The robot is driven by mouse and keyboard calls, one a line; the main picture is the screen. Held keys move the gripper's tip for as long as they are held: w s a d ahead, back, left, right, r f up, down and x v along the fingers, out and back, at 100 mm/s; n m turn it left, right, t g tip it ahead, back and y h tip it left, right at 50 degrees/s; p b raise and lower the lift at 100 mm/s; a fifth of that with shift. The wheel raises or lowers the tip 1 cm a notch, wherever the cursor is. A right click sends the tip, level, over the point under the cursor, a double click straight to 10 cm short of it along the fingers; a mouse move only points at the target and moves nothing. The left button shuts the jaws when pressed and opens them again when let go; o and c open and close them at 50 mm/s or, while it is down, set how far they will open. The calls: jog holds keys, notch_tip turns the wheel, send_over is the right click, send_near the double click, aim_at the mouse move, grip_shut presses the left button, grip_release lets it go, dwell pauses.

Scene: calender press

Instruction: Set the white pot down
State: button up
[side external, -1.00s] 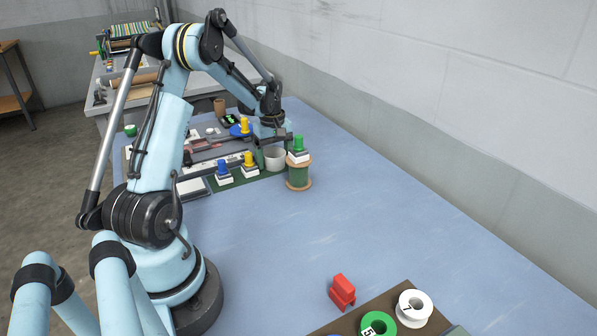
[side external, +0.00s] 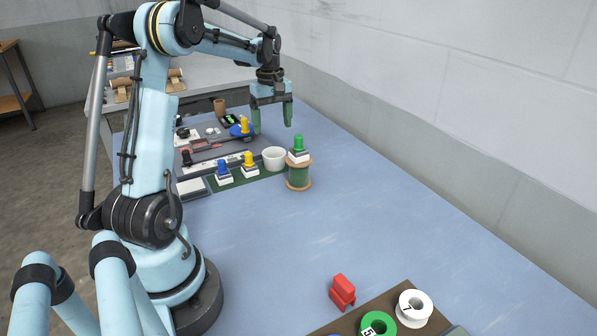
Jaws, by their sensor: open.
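The white pot (side external: 274,158) stands upright at the right end of the dark green strip (side external: 262,174), in the middle of the side external view. My gripper (side external: 271,130) is open and empty above and behind the pot. Its two green fingers point down, spread apart, and do not appear to touch the pot. The pot's inside is hard to make out at this size.
A green spool (side external: 298,176) with a green-topped stamp (side external: 298,148) on it stands just right of the pot. Yellow (side external: 250,163) and blue (side external: 223,172) stamps stand to its left. A red piece (side external: 342,291) lies in front. The blue tabletop (side external: 400,225) at right is clear.

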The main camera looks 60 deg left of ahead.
jog(key=w+d+r+m+t, duration=0.1)
jog(key=d+r+m, duration=0.15)
jog(key=d, duration=0.25)
jog(key=d+r+m+t+y, duration=0.1)
jog(key=d+m, duration=0.2)
jog(key=d, duration=0.3)
jog(key=w+d+r+m+t, duration=0.1)
jog(key=d+r+m, duration=0.1)
jog(key=d, duration=0.3)
jog(key=s+d+f+m+t, duration=0.1)
jog(key=s+d+m+t, duration=0.1)
jog(key=d+m, duration=0.3)
jog(key=s+d+f+m+t+h, duration=0.1)
jog(key=s+d+m, duration=0.3)
jog(key=d, duration=0.7)
jog(key=shift+s+f+m+t, duration=0.3)
jog(key=shift+f+m+t, duration=0.25)
jog(key=shift+m, duration=0.2)
